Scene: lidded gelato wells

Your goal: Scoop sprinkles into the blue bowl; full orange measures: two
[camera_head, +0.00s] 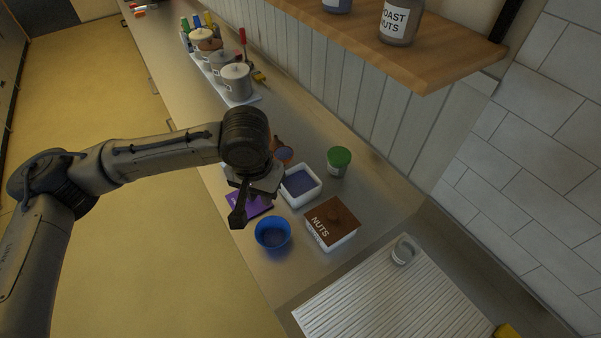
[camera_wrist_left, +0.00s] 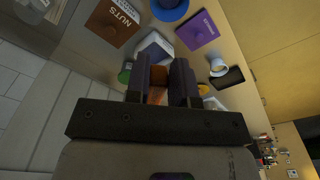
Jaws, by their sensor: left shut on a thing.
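The blue bowl (camera_head: 272,232) stands on the steel counter, and it also shows at the top of the left wrist view (camera_wrist_left: 170,8). An open white well (camera_head: 302,187) with blue-violet contents is behind it. My left gripper (camera_head: 238,213) hangs close to the bowl and well, above the purple lid (camera_head: 262,207). In the left wrist view it is shut on an orange piece (camera_wrist_left: 157,94), seemingly the orange measure, mostly hidden between the fingers. An orange-brown round thing (camera_head: 284,154) shows behind my wrist; I cannot tell whether it is the same piece. My right gripper is out of view.
A well with a brown NUTS lid (camera_head: 333,222) stands right of the bowl. A green-lidded jar (camera_head: 338,161) is behind the open well. A ridged white board (camera_head: 365,295) with a grey cup (camera_head: 403,251) is at front right. A wooden shelf (camera_head: 420,50) overhangs the back.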

